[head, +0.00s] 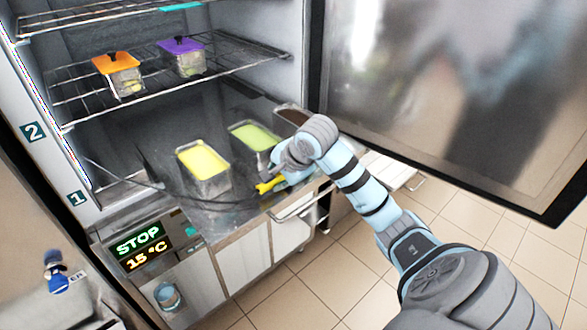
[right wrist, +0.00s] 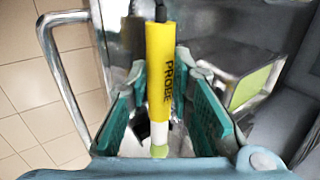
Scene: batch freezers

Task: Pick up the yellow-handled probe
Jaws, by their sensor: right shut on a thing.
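The yellow-handled probe (head: 267,186) is at the front edge of the freezer's lower deck, beside my right gripper (head: 283,179). In the right wrist view the yellow handle (right wrist: 160,75), lettered PROBE, stands lengthwise between the two teal fingers of my right gripper (right wrist: 159,92). My right gripper is shut on it. A pale tip shows at its lower end and a dark cable end at its upper end. In the head view my wrist hides much of the fingers. My left gripper is out of view.
Tubs of yellow (head: 204,180) and green (head: 256,147) content stand behind the probe, with a brown-topped one (head: 290,113) farther right. Orange-lidded (head: 116,61) and purple-lidded (head: 181,45) tubs are on the wire shelf. A metal handle (head: 300,203) juts out in front. The open door (head: 450,90) is at right.

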